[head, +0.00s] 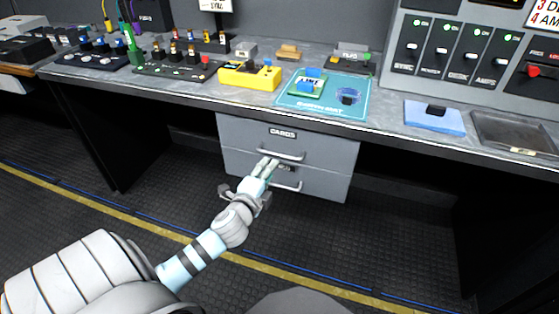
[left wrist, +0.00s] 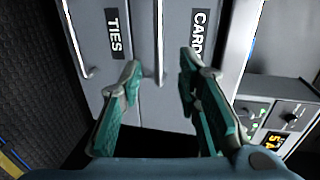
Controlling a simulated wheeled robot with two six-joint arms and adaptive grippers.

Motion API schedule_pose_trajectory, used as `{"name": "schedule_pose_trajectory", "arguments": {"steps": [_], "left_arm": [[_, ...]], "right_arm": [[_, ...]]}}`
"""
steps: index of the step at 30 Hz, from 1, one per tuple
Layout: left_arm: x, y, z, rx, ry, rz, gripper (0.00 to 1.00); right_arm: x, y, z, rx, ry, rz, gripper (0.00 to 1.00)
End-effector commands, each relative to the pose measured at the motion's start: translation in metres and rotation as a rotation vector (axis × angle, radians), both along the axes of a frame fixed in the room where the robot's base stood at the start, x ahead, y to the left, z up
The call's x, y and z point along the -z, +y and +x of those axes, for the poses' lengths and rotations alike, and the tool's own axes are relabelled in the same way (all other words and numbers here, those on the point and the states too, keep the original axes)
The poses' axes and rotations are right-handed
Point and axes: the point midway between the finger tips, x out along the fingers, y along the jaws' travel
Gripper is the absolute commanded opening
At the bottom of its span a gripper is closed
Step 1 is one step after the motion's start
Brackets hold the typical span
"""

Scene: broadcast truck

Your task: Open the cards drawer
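The cards drawer (head: 250,132) is the upper grey drawer under the worktop, with a CARDS label (head: 282,133) and a bar handle (head: 281,154). It looks closed. In the left wrist view the label (left wrist: 199,30) shows sideways. My left gripper (head: 268,163) is in front of the drawers, close to the upper handle. In the left wrist view its teal fingers (left wrist: 160,85) are spread, with the cards handle (left wrist: 160,45) appearing between the fingertips. Whether they touch it cannot be told. My right gripper is not in view.
The worktop (head: 390,115) above holds a teal mat (head: 325,107), a yellow block (head: 250,76), a blue pad (head: 434,118) and a dark tray (head: 513,133). The floor in front is clear.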

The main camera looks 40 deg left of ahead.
Motion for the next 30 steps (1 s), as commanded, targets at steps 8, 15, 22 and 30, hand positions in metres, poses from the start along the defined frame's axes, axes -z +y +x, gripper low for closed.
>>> {"name": "schedule_pose_trajectory", "arguments": {"steps": [8,15,22,30], "left_arm": [[0.019,0.025,0.071,-0.002,-0.001,-0.006,0.31],[0.022,0.032,0.093,0.000,0.000,-0.005,0.31],[0.021,0.032,0.094,0.000,0.000,-0.005,0.31],[0.022,0.032,0.094,0.000,0.001,-0.006,0.00]], "right_arm": [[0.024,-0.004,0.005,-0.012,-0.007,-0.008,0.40],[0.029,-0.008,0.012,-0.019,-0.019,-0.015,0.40],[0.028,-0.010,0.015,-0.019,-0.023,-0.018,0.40],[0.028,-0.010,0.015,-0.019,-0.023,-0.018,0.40]]}}
